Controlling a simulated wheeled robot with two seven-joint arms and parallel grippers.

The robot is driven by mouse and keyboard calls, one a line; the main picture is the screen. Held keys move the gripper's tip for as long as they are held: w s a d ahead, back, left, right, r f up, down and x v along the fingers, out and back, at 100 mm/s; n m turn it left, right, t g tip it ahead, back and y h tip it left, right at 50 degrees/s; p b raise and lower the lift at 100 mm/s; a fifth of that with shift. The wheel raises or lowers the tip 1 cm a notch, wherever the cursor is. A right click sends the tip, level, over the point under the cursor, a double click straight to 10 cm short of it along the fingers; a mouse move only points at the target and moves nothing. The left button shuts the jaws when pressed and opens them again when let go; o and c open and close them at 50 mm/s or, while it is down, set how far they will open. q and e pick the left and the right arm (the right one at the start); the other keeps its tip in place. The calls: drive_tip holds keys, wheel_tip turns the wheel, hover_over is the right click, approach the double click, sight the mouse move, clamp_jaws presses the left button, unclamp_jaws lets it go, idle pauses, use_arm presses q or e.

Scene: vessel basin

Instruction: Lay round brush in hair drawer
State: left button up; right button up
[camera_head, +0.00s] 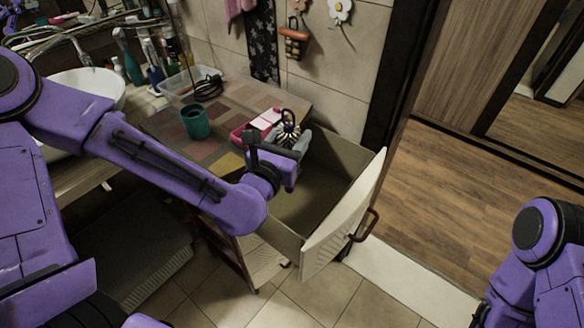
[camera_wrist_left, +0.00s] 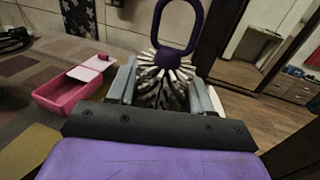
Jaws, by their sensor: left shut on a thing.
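The round brush (camera_head: 287,130) has pale bristles and a dark purple loop handle. It also shows in the left wrist view (camera_wrist_left: 172,70), loop upward, with its bristle head between the fingers. My left gripper (camera_head: 291,138) is shut on the brush and holds it near the counter's right edge, at the back of the drawer. The hair drawer (camera_head: 310,205) is pulled open below the counter, with a white front and a brown handle. The part of its inside that I see looks empty. Of my right side only purple arm links show at the lower right; its gripper is out of view.
A pink container (camera_wrist_left: 70,95) lies on the patterned counter beside the brush. A green cup (camera_head: 195,122), a clear tray (camera_head: 190,86) and a white basin (camera_head: 85,85) stand further left. Tiled floor lies below the drawer.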

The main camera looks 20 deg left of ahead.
use_arm(q)
drive_tip(key=w+a+f, duration=0.2)
drive_tip(key=w+f, duration=0.4)
drive_tip(key=f, duration=0.3)
drive_tip(key=shift+f, duration=0.25)
use_arm(e)
drive_tip(key=shift+s+f, duration=0.1)
drive_tip(key=shift+f, duration=0.4)
use_arm(q)
drive_tip(key=shift+a, duration=0.1)
